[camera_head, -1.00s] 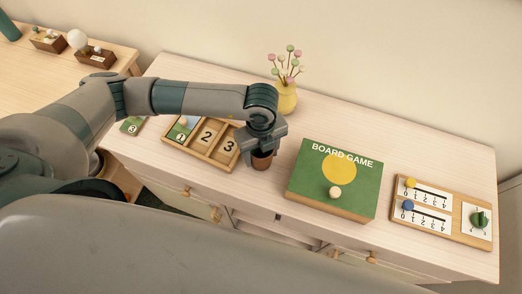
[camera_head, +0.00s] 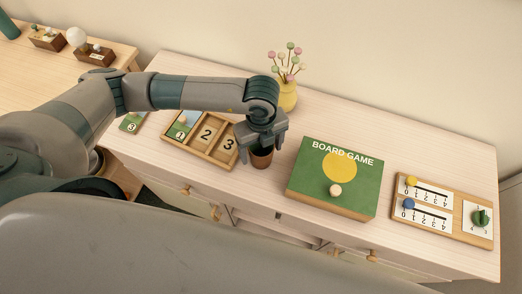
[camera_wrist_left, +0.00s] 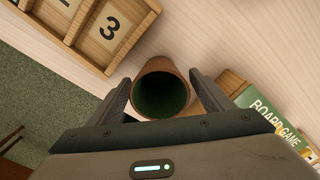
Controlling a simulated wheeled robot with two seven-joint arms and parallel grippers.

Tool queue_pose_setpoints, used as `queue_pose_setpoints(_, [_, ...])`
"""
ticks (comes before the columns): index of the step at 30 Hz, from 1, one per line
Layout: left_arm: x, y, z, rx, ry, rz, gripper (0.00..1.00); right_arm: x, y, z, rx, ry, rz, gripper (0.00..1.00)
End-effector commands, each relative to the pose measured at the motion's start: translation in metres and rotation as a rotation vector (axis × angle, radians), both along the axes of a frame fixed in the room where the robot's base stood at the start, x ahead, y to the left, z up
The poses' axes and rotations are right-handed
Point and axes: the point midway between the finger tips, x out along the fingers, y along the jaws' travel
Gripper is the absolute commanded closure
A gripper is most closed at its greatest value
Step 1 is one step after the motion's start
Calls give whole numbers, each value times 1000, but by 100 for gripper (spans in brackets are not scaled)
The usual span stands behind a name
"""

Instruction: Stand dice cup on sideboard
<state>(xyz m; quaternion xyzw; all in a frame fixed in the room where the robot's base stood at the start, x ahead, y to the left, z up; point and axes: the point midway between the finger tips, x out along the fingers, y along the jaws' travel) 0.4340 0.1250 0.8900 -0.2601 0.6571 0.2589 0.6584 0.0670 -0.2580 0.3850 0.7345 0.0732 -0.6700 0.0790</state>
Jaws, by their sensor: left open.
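The dice cup (camera_head: 261,160) is brown with a dark green inside. It stands on the sideboard (camera_head: 258,205) between the numbered tray and the board game box. My left gripper (camera_head: 261,148) is open above and around the cup. In the left wrist view the cup (camera_wrist_left: 162,92) shows its open mouth between the two spread fingers of my left gripper (camera_wrist_left: 163,98). The cup looks upright in the head view, its upper part partly hidden by the gripper. My right gripper is in neither view.
A numbered wooden tray (camera_head: 190,149) lies just left of the cup. A yellow vase (camera_head: 288,97) stands behind. A slider board (camera_head: 450,226) lies far right.

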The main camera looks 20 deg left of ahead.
Motion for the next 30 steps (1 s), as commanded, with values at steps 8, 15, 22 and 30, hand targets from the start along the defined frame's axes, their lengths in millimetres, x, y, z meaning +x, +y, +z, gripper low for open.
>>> queue_pose_setpoints(8, [1,-1,43,-3,-4,-3,26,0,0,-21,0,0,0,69])
queue_pose_setpoints(15, [0,0,84,0,-3,-3,26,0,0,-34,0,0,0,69])
queue_pose_setpoints(22, [0,0,104,-1,-1,-1,26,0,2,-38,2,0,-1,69])
queue_pose_setpoints(30, [-1,0,107,1,1,-1,26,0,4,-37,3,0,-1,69])
